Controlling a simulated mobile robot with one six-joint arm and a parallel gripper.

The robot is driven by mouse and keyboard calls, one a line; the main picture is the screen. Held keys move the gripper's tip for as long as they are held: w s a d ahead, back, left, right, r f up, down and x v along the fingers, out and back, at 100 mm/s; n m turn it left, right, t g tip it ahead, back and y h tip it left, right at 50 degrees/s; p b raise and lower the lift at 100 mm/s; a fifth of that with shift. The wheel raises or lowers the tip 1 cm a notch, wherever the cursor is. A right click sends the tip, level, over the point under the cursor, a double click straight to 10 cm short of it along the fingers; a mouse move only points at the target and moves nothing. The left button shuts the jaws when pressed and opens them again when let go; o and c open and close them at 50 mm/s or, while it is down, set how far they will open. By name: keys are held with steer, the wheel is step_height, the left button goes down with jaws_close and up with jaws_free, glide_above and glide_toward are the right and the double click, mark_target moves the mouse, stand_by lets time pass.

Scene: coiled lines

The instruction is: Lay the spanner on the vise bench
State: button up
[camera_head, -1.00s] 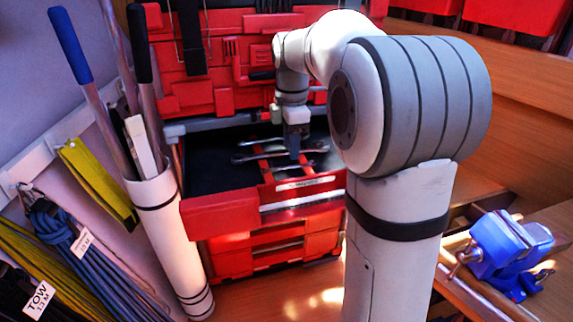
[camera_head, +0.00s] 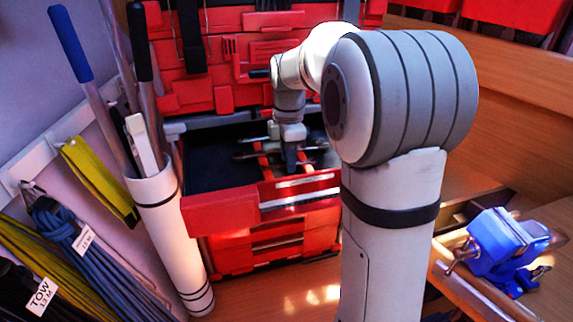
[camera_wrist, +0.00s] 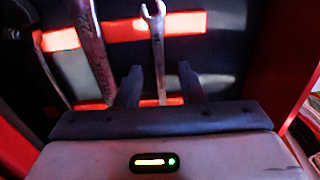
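Several metal spanners lie in the open red drawer. In the wrist view a slim spanner (camera_wrist: 159,50) with an open jaw lies lengthwise in line with the gap of my gripper (camera_wrist: 160,72). A larger spanner (camera_wrist: 91,45) lies to the left, outside the left finger. The fingers are apart, and I see no contact with the slim spanner. In the head view my gripper (camera_head: 290,167) points down into the drawer, partly hiding the spanners. The vise bench (camera_head: 465,288) is at the lower right, carrying a blue vise (camera_head: 507,243).
The red tool chest (camera_head: 222,213) has its drawer pulled out. A white tube (camera_head: 168,230) with long handles stands to its left, beside hanging coiled lines (camera_head: 85,262). My arm column stands between chest and bench.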

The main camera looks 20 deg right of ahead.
stand_by(0.3)
jaws_close()
stand_by(0.3)
